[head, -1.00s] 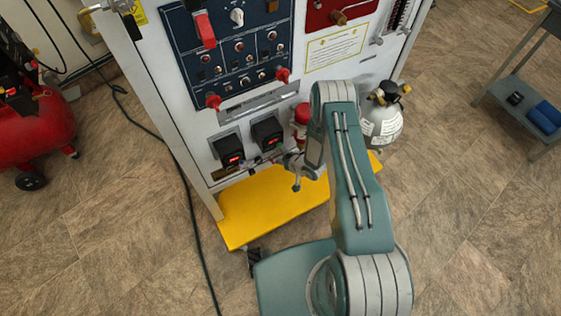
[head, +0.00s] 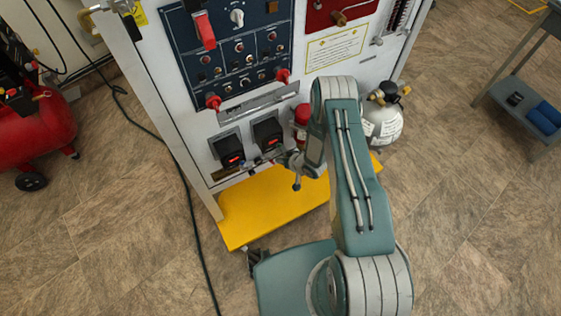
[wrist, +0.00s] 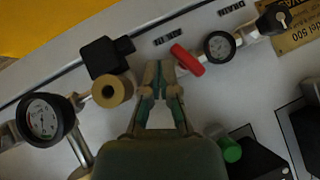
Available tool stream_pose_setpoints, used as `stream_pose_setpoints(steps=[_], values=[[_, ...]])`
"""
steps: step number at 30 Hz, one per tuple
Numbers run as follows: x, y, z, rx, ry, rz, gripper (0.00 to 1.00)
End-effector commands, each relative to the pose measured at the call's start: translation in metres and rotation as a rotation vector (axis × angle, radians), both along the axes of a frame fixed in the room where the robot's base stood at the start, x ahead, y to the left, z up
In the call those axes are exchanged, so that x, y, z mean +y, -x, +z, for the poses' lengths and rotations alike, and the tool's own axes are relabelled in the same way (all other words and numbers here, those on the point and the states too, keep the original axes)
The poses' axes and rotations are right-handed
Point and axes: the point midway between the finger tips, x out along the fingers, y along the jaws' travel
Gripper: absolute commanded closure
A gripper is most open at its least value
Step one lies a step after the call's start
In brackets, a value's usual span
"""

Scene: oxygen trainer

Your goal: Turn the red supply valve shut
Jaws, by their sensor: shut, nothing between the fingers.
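The red valve handle (wrist: 187,60) shows in the wrist view as a flat red oval on the pipe that runs along the panel. It is just to the right of my gripper's fingertips. My gripper (wrist: 161,70) is shut with nothing between its fingers. I cannot tell whether its right finger touches the handle or is only close to it. In the head view my arm (head: 352,180) reaches down to the low front of the white panel (head: 195,165), and the red handle cannot be made out there.
In the wrist view, pressure gauges (wrist: 45,117) (wrist: 218,44) flank the fingers. A brass knob (wrist: 111,91) and a black block (wrist: 107,57) are close on the left. A green knob (wrist: 231,149) is at lower right. A yellow base (head: 265,207) juts out below the panel.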

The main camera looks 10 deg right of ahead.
Motion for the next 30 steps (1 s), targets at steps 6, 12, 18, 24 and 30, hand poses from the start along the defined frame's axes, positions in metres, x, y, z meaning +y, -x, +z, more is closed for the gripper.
stream_pose_setpoints(steps=[6,12,18,24,30], values=[[-0.004,0.004,0.007,0.001,0.000,-0.001,1.00],[-0.023,0.025,0.031,0.000,0.001,-0.004,1.00],[-0.043,0.050,0.058,0.001,0.000,-0.004,1.00],[-0.055,0.066,0.074,0.001,0.001,-0.002,1.00],[-0.056,0.069,0.069,-0.007,-0.057,-0.034,1.00]])
